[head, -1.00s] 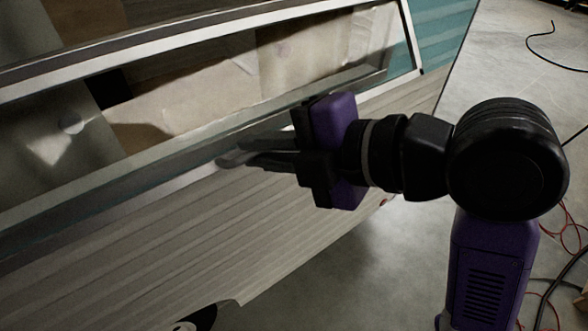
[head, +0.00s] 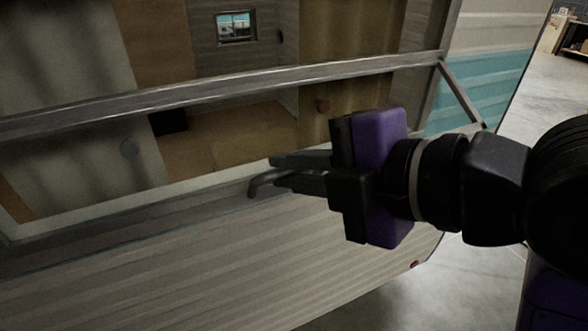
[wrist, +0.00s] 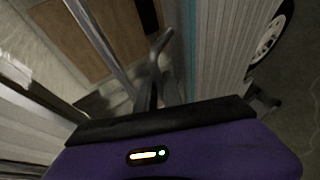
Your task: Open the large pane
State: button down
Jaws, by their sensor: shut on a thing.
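The exact contact is hard to see. In the wrist view, the fingers (wrist: 155,75) reach to the camper's side, and a metal rail (wrist: 98,40) runs toward them.
Ribbed camper siding (head: 210,275) lies below the window, and teal siding (head: 500,80) is at the right. Through the glass show brown cabinets and a small far window (head: 236,27). A wheel (wrist: 268,38) shows in the wrist view. Concrete floor (head: 400,290) lies open beside the camper.

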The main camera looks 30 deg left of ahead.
jog(key=shift+w+r, duration=0.15)
jog(key=c, duration=1.5)
grip_release()
jog(key=shift+a, duration=0.15)
jog(key=b+v, duration=0.1)
jog(key=v, duration=0.6)
jog(key=shift+d+b, duration=0.3)
jog(key=shift+d, duration=0.1)
